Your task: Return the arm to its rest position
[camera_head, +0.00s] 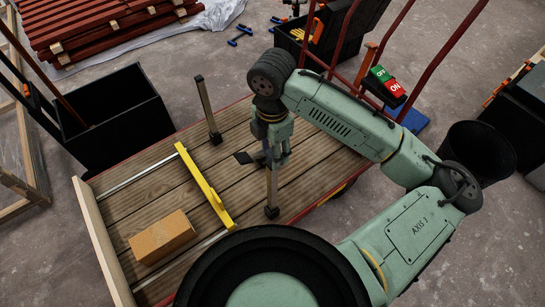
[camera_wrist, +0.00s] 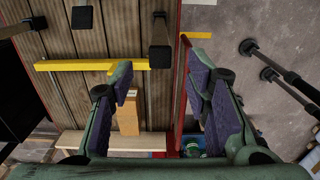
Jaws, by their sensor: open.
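My arm reaches over a wooden plank deck (camera_head: 310,165) in the head view, bent at the elbow. My gripper (camera_head: 264,156) points down above the deck, beside a grey post with a dark foot (camera_head: 272,210). In the wrist view my gripper (camera_wrist: 158,85) has its two purple-padded fingers spread wide, with nothing held between them. A dark post end (camera_wrist: 160,55) shows beyond the fingers; whether it touches them I cannot tell.
A yellow batten (camera_head: 205,187) and a brown block (camera_head: 162,237) lie on the deck. Another post (camera_head: 208,110) stands farther back. A black bin (camera_head: 120,125) is at left. A red-framed handle with a switch box (camera_head: 387,82) and a black bucket (camera_head: 477,150) are at right.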

